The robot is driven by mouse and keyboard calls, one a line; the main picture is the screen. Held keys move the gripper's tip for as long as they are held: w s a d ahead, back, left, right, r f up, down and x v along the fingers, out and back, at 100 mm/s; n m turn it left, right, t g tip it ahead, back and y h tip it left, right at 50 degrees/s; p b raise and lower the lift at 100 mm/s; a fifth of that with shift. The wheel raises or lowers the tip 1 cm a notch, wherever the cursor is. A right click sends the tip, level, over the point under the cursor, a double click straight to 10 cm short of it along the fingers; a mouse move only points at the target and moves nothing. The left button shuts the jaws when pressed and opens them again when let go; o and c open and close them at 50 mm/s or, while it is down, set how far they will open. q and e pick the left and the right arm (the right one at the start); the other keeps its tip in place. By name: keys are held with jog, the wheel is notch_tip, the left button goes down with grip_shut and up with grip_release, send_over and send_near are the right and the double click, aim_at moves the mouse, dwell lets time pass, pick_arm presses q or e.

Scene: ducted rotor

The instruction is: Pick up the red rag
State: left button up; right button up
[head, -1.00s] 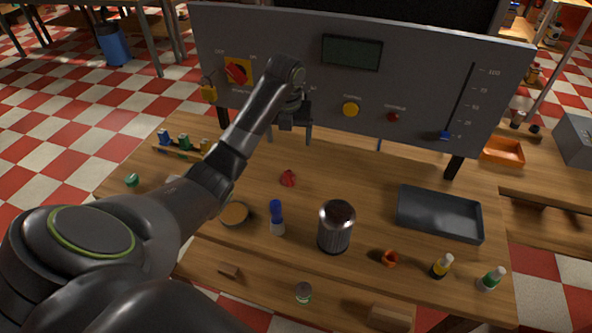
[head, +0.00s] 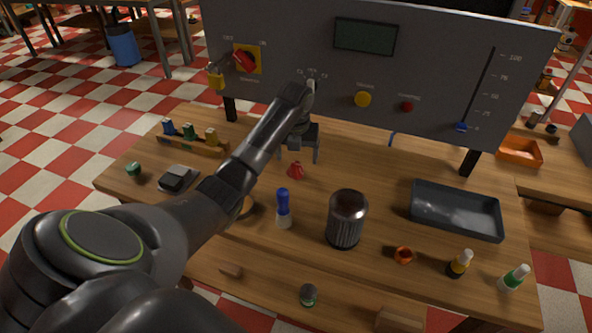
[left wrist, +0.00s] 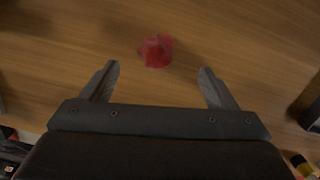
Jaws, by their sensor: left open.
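The red rag (head: 296,171) is a small crumpled red piece lying on the wooden table (head: 380,180), below the grey control panel. My left gripper (head: 298,157) is just above and behind it in the head view, fingers pointing down. In the left wrist view the rag (left wrist: 156,50) lies ahead of the two spread fingers (left wrist: 158,78), roughly midway between them sideways. The left gripper is open and empty, apart from the rag. My right gripper is not in view.
A black tray (head: 456,210) is at the right. The grey panel (head: 300,60) rises behind the gripper. Table around the rag is clear.

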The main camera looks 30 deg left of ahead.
aim_at(296, 163)
pick_arm(q)
jog(key=shift+f, duration=0.55)
jog(key=f, duration=0.3)
jog(key=f+p, duration=0.1)
jog(key=shift+w+a+f, duration=0.15)
jog(key=shift+w+a, duration=0.15)
jog(key=shift+a, duration=0.05)
jog(key=c, duration=1.2)
jog(key=shift+o, duration=0.2)
notch_tip(296, 163, up, 10)
jog(key=shift+r+b, duration=0.1)
jog(key=shift+b, duration=0.55)
jog(key=o, duration=0.5)
jog(key=shift+c, duration=1.6)
